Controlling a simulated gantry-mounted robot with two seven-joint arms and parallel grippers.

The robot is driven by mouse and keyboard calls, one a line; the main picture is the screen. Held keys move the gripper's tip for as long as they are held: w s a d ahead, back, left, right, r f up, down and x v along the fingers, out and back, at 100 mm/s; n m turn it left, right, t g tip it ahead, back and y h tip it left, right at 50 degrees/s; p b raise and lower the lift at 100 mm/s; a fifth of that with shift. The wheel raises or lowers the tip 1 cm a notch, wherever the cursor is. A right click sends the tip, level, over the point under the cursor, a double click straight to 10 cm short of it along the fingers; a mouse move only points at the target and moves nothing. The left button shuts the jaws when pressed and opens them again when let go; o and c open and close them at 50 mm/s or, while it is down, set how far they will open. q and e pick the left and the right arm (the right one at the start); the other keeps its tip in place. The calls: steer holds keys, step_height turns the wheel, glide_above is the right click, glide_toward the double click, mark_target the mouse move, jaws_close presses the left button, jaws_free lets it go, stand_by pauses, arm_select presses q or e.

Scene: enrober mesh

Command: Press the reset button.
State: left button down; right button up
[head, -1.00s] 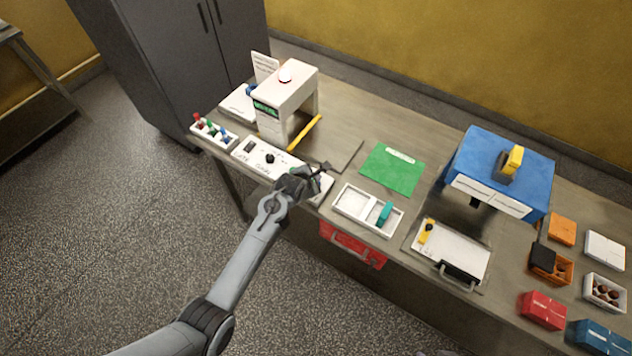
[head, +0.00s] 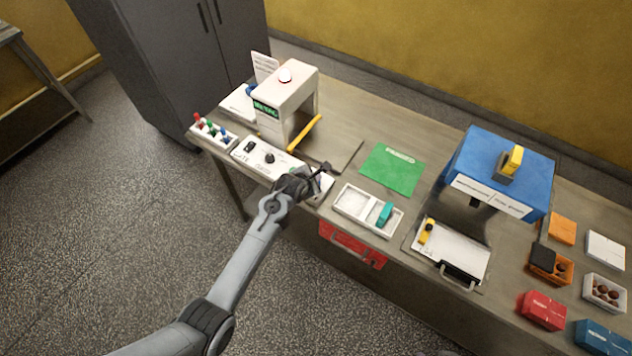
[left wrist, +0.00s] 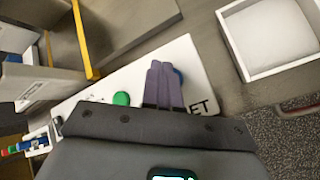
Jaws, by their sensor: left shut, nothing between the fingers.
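A white control panel (head: 256,165) with dark knobs lies along the front edge of the table. It also shows in the left wrist view (left wrist: 203,72), with a green button (left wrist: 121,99) and lettering ending in "ET". A blue button (left wrist: 179,76) near that lettering is mostly hidden behind my fingers. My left gripper (head: 322,172) is shut and empty over the right end of the panel. In the left wrist view its fingertips (left wrist: 162,66) overlap the blue button; I cannot tell whether they touch it. My right gripper is out of view.
A white machine (head: 290,92) with a yellow bar (head: 305,133) stands behind the panel. A rack of small coloured items (head: 212,133) is at its left. A white two-part tray (head: 352,202) and a green mat (head: 392,170) lie to the right.

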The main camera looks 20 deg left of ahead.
arm_select(q)
steer(key=shift+f, duration=0.2)
steer(key=shift+f, duration=0.2)
steer(key=shift+f, duration=0.2)
stand_by(0.5)
steer(key=shift+f, duration=0.3)
steer(key=shift+r, duration=0.15)
stand_by(0.4)
steer(key=shift+r+p, duration=0.55)
steer(key=shift+r, duration=0.2)
